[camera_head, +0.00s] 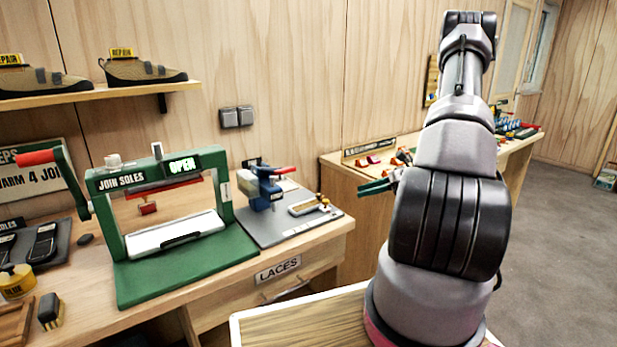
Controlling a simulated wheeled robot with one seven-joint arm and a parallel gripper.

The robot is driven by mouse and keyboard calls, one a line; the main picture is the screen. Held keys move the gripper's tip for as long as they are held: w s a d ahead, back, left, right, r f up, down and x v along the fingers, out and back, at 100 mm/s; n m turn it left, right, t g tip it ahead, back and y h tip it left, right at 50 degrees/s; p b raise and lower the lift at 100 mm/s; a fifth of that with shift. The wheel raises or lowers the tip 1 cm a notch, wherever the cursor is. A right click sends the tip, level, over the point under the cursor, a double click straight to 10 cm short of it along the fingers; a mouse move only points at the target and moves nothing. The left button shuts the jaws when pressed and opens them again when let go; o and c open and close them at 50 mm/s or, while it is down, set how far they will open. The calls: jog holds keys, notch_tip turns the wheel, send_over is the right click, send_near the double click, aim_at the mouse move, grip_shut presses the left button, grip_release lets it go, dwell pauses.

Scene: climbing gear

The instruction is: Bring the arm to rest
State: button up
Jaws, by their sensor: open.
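My grey and black arm (455,150) rises from its base at the lower right, with its topmost visible joint (468,28) near the top of the picture. The links beyond that joint are hidden behind the arm. A small dark green pronged piece (374,187) shows just left of the arm, in front of the far bench's edge.
A green sole press (190,262) marked OPEN, with a red-handled lever, stands on the left bench. A blue tool (264,188) sits on a grey plate beside it. The far bench (345,165) holds small items behind the arm. Floor (570,215) is clear at right.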

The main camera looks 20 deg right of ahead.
jog(key=s+a+r+n+g+h, duration=0.25)
jog(key=a+r+n, duration=0.35)
jog(key=r, duration=0.4)
jog(key=s+a+r+n+g+h, duration=0.2)
jog(key=s+a+r+n, duration=0.2)
jog(key=a+r, duration=0.5)
jog(key=s+a+r+n+t+h, duration=0.2)
jog(key=s+r+n, duration=0.2)
jog(key=s+r, duration=0.3)
jog(key=s+a+r+n+t+h, duration=0.3)
jog(key=s+r+n, duration=0.2)
jog(key=s+r, duration=0.3)
jog(key=shift+s+r+t, duration=0.3)
jog(key=shift+s+t, duration=0.05)
jog(key=shift+s, duration=0.45)
